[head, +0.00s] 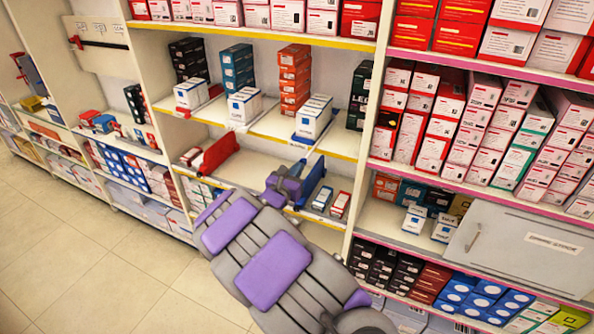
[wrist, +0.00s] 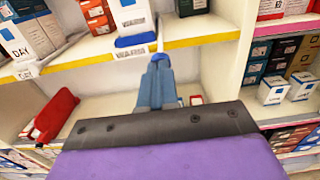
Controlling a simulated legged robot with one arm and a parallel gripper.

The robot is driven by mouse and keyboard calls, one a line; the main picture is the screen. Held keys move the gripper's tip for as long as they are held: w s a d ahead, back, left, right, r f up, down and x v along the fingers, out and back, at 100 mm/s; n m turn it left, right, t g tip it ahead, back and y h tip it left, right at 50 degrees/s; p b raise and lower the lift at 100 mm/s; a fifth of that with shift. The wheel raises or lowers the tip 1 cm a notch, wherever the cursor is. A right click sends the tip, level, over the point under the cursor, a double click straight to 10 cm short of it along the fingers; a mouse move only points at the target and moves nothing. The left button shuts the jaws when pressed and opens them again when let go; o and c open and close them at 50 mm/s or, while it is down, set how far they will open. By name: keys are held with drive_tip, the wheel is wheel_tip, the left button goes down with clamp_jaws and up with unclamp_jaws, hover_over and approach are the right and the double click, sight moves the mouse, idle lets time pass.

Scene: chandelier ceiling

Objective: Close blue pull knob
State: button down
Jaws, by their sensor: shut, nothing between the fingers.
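A blue pull piece (head: 312,184) sits in the lower bay of the shelf, just right of my gripper in the head view. In the wrist view a blue, two-sided upright piece (wrist: 156,88) with a brighter blue rounded top (wrist: 160,57) stands straight ahead, beyond the dark edge of my gripper (wrist: 155,125). I take this as the blue pull knob, but cannot be sure. My gripper (head: 285,186) is shut and empty at the shelf front. Its tip hides part of the blue piece, and I cannot tell whether they touch.
A red piece (head: 213,153) of similar shape stands in the same bay to the left. Above is a yellow-edged shelf (head: 264,134) with white and orange boxes. Small boxes (head: 340,204) lie right of the blue piece. Tiled floor (head: 80,265) is clear at the left.

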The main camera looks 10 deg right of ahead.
sight(309, 153)
drive_tip(key=shift+w, duration=0.1)
drive_tip(key=p+x, duration=0.2)
drive_tip(key=x, duration=0.6)
drive_tip(key=shift+w+d, duration=0.2)
drive_tip(key=shift+r, duration=0.25)
drive_tip(key=shift+a, duration=0.1)
